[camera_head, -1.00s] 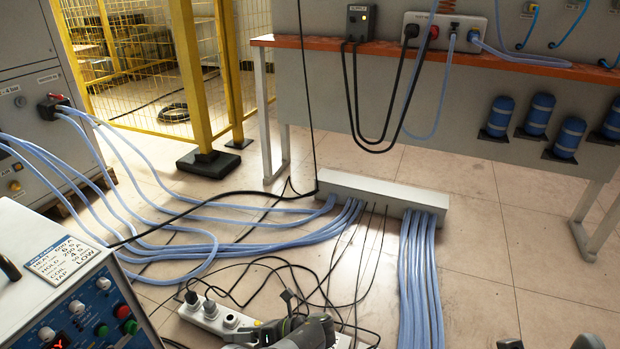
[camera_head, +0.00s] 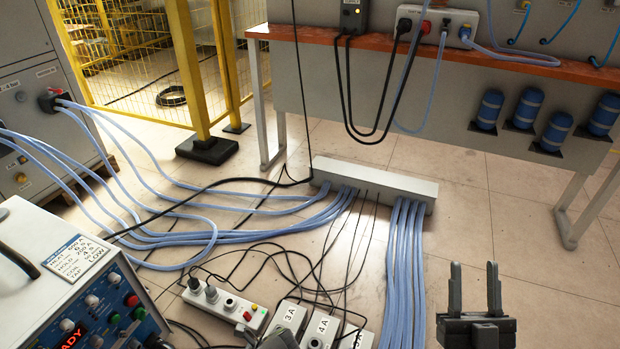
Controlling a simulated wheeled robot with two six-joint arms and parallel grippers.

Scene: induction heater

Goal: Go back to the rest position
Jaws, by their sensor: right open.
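My right gripper (camera_head: 475,290) is at the bottom right of the head view, its two dark fingers pointing up and apart. It is open, and nothing shows between the fingers. It appears over the bare tiled floor, to the right of the blue hose bundle. A small grey-black part at the bottom edge, left of the middle, may belong to my left arm; no left fingers can be made out there.
A control box (camera_head: 60,262) with a lit red display stands at lower left. A power strip (camera_head: 228,307) and grey boxes (camera_head: 322,328) lie among black cables. Blue hoses (camera_head: 405,270) pass a grey floor duct (camera_head: 375,185). A bench (camera_head: 400,100) stands behind. Floor at right is clear.

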